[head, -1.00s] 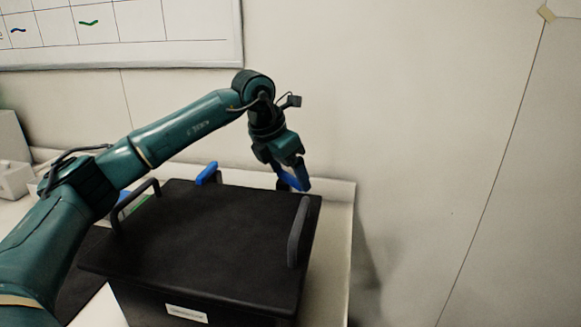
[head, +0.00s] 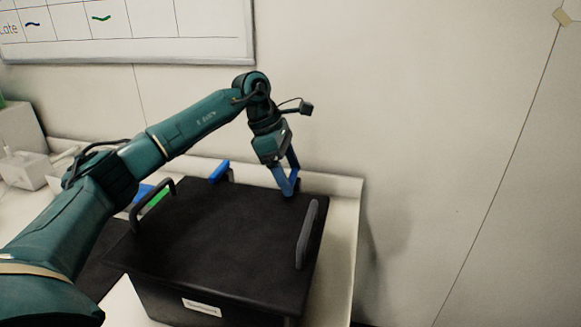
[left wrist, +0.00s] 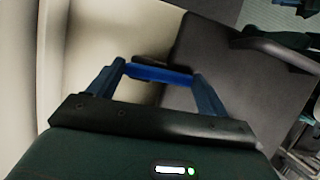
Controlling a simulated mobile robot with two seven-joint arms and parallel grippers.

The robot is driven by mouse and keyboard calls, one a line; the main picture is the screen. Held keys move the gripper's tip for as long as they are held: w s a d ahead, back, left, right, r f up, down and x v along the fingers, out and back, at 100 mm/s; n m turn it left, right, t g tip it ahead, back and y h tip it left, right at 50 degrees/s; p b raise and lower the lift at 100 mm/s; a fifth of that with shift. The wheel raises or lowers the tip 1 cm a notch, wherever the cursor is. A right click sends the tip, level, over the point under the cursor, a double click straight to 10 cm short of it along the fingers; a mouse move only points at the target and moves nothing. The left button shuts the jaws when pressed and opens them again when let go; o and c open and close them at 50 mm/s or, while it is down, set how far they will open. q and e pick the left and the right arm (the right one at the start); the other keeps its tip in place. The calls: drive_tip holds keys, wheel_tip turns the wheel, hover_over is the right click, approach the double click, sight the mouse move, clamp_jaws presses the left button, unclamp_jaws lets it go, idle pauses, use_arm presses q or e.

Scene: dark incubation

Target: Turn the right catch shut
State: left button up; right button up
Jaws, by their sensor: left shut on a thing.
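A black box with a black lid (head: 225,235) stands on the bench. My left gripper (head: 287,190) reaches down at the lid's far right corner. In the left wrist view my left gripper (left wrist: 157,75) is shut on the right catch (left wrist: 157,74), a blue bar that spans between its two fingertips across the lid's edge. In the head view the fingers mostly hide this catch. The left catch (head: 219,171), also blue, stands at the lid's far edge, left of the gripper.
Two dark handles, a left one (head: 152,202) and a right one (head: 307,235), rise from the lid's sides. A pale bench strip (head: 343,225) runs right of the box, with the wall close behind. White equipment (head: 22,168) stands at the far left.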

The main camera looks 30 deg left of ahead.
use_arm(q)
drive_tip(key=shift+r+m, duration=0.1)
drive_tip(key=shift+m, duration=0.4)
drive_tip(key=o, duration=1)
drive_tip(key=shift+a, duration=0.1)
drive_tip(key=v, duration=1.3)
drive_tip(key=shift+w, duration=0.15)
